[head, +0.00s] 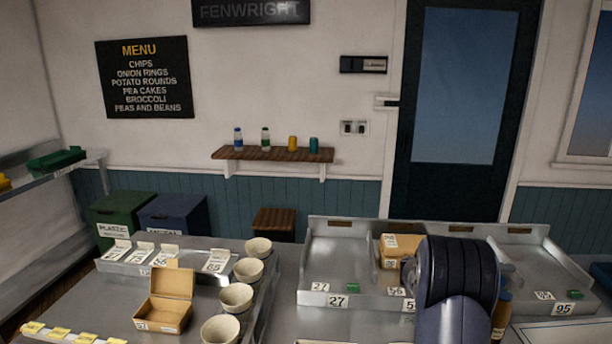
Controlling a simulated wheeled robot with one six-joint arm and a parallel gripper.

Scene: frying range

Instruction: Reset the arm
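A dark, rounded link of my own arm (456,275) stands in the lower right of the head view. It covers part of the metal counter behind it. My gripper is not in this view, so I cannot see whether it holds anything.
A metal counter (335,254) with numbered bays holds a closed brown box (392,262), partly behind my arm. A left counter holds an open brown box (166,312) and several cups (236,296). A wall shelf (273,155) carries bottles and cans. Bins (175,218) stand behind.

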